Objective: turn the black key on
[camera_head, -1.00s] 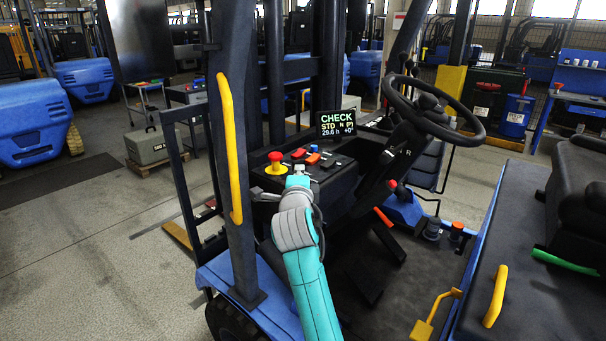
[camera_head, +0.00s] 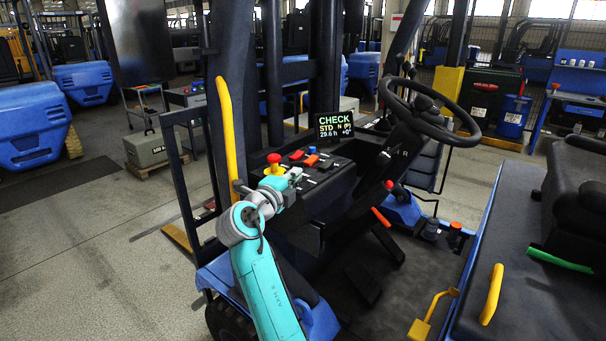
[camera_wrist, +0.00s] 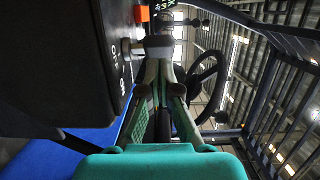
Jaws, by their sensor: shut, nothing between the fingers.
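My gripper (camera_head: 296,174) is at the near left edge of the black control panel (camera_head: 340,172) on the forklift, beside the red mushroom button. In the wrist view my gripper (camera_wrist: 157,48) has its fingertips together with nothing between them. A small round silver-grey fitting (camera_wrist: 127,49) stands out from the panel just left of the fingertips, close to them; I cannot tell whether they touch. White lettering shows on the panel beside it, too blurred to read surely. I cannot clearly make out the black key in either view; the fingertips may hide it.
A red mushroom button on a yellow base (camera_head: 274,161), coloured rocker switches (camera_head: 311,159) and a lit display reading CHECK (camera_head: 336,125) are close by. The steering wheel (camera_head: 432,110) is to the right. A dark post with a yellow grab handle (camera_head: 227,130) stands left of my arm.

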